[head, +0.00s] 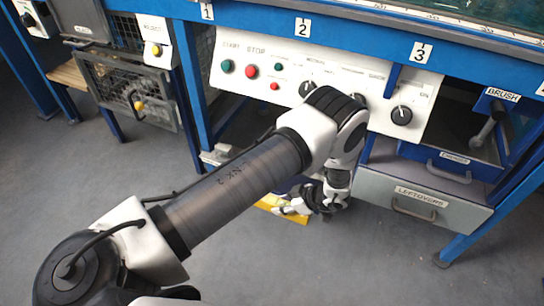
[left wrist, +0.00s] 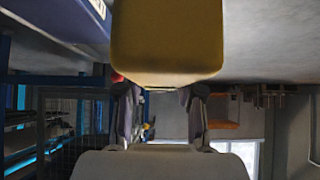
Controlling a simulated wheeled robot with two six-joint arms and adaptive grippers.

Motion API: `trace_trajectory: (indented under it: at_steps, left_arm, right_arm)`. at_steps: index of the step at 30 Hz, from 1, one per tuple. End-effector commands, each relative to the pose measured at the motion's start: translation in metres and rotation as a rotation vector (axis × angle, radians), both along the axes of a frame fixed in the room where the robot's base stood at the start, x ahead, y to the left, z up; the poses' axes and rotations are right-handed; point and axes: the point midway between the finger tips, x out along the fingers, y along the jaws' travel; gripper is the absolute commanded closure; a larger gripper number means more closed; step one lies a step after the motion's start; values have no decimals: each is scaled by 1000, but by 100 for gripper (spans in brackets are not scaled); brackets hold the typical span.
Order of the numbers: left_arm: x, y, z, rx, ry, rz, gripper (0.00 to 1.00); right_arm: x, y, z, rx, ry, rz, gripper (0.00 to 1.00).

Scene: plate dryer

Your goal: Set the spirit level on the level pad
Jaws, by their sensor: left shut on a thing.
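My left gripper (head: 318,198) hangs in front of the machine, low beside the control panel. It is shut on a yellow thing that looks like the spirit level (head: 268,202); only parts of it show from behind the gripper and arm. In the left wrist view the spirit level (left wrist: 167,42) fills the top middle as a large yellow block, between the two fingers of the left gripper (left wrist: 160,95). I cannot make out the level pad in either view. My right gripper is not in view.
A white control panel (head: 300,62) with knobs and buttons faces me on the blue frame. A drawer marked LEFTOVERS (head: 425,197) and an open blue drawer (head: 440,170) are at the right. A mesh reject bin (head: 130,95) is at the left. Grey floor (head: 350,265) is clear in front.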

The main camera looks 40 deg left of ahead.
Motion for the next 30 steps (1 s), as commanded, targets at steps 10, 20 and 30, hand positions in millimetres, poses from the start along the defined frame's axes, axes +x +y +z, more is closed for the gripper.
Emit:
trace_trajectory:
  at_steps: [10, 20, 30]
  left_arm:
    - [64, 40, -18, 0, -8, 19, 100]
    - [134, 84, -21, 2, -4, 16, 100]
    - [136, 84, -51, 0, -1, 13, 100]
  right_arm:
    - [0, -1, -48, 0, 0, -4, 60]
    - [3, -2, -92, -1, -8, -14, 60]
    - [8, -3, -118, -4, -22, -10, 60]
